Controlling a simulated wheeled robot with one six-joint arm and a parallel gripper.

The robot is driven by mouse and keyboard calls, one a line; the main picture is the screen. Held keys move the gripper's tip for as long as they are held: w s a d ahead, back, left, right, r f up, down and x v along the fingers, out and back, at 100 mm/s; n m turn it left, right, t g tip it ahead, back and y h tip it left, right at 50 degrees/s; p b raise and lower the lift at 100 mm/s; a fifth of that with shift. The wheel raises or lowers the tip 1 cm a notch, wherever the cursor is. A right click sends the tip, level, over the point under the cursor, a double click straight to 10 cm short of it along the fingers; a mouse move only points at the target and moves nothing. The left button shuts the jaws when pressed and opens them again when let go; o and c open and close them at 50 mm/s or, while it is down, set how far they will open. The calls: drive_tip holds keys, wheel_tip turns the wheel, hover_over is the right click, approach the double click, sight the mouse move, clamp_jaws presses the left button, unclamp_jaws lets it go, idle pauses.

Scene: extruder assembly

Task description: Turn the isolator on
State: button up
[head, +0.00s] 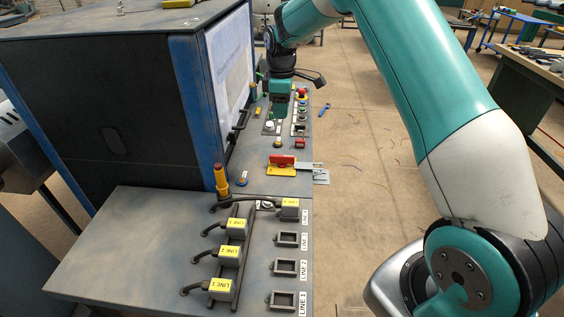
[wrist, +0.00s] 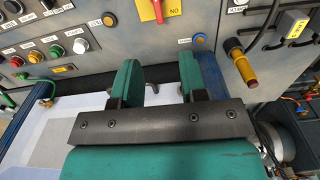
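The isolator is a red handle (head: 282,160) on a yellow plate (head: 286,171), on the control panel right of the dark cabinet. The isolator lies past the fingertips there.
Buttons (wrist: 80,46) and a blue-ringed button (wrist: 200,40) are near the handle. An orange-topped post (head: 221,180) stands left of the isolator. Cable plugs (head: 229,254) and empty sockets (head: 286,268) fill the near panel. The dark cabinet (head: 110,110) rises at left; open floor lies right.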

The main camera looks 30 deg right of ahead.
sight(282, 156)
drive_tip(key=f, duration=1.8)
drive_tip(key=shift+w+d+p, duration=0.15)
drive_tip(key=shift+d+p, duration=0.1)
drive_tip(key=shift+p, duration=0.15)
clamp_jaws()
